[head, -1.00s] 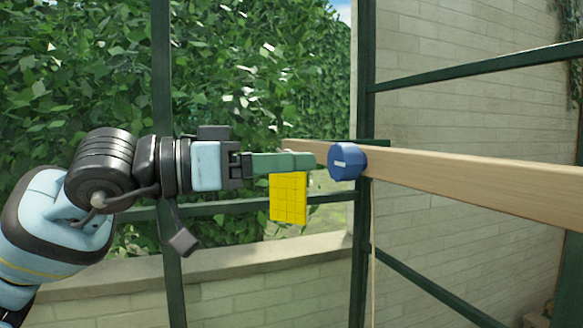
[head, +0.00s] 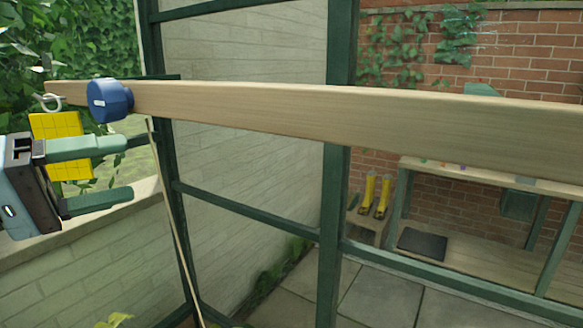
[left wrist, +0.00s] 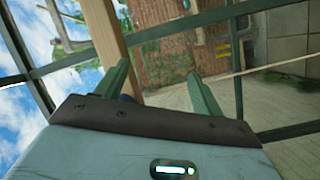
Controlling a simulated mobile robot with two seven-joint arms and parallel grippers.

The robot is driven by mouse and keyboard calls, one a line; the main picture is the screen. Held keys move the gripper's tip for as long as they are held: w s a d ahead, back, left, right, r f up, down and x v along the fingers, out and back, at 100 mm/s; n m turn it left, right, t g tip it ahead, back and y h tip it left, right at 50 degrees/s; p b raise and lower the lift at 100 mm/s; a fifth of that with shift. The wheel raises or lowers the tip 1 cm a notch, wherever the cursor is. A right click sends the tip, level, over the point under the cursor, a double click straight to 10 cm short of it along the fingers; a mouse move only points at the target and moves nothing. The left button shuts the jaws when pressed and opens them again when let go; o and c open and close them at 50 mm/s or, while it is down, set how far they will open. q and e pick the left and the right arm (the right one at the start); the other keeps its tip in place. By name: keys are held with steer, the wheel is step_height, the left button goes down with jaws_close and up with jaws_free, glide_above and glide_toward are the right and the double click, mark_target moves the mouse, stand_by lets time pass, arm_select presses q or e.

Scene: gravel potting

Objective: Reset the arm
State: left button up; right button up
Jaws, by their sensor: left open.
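My left gripper (head: 125,168) is at the left of the head view, below the wooden beam. Its two green fingers are apart with nothing between them. In the left wrist view the same open, empty fingers (left wrist: 158,72) point up past the beam (left wrist: 105,40). In the head view the upper finger passes in front of the lower part of a yellow gridded card (head: 60,126); I cannot tell whether they touch. My right gripper is not in view.
A long wooden beam (head: 300,115) crosses the head view, with a blue round fitting (head: 108,100) and a pale hook (head: 50,102) near its left end. A thin cord (head: 172,215) hangs below. Dark green frame posts (head: 334,220) stand behind. Yellow boots (head: 368,192) and a bench (head: 480,172) are farther off.

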arm_select(q)
step_height(320, 180, down, 31)
steer(key=m+t+y+p, duration=0.3)
steer(key=m+t+y, duration=0.35)
steer(key=m, duration=2.05)
steer(key=s+f+n+g+y+p, duration=0.1)
steer(key=s+f+n+y, duration=0.1)
steer(key=s+f+n, duration=0.4)
steer(key=s+f+n+g+y, duration=0.2)
steer(key=s+f+n, duration=0.1)
steer(key=f+n, duration=0.5)
steer(key=s+d+f+n+g, duration=0.1)
steer(key=s+f+n, duration=0.3)
steer(key=s, duration=0.5)
steer(key=s+d+f+n+g+y+p, duration=0.1)
steer(key=s+f+n+g, duration=0.3)
steer(key=s+f, duration=0.5)
steer(key=shift+d+n+g, duration=0.15)
steer(key=shift+n+g, duration=0.2)
steer(key=shift+n, duration=0.35)
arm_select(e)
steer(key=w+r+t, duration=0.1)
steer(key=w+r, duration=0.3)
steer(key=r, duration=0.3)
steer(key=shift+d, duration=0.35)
arm_select(q)
steer(key=shift+y, duration=0.25)
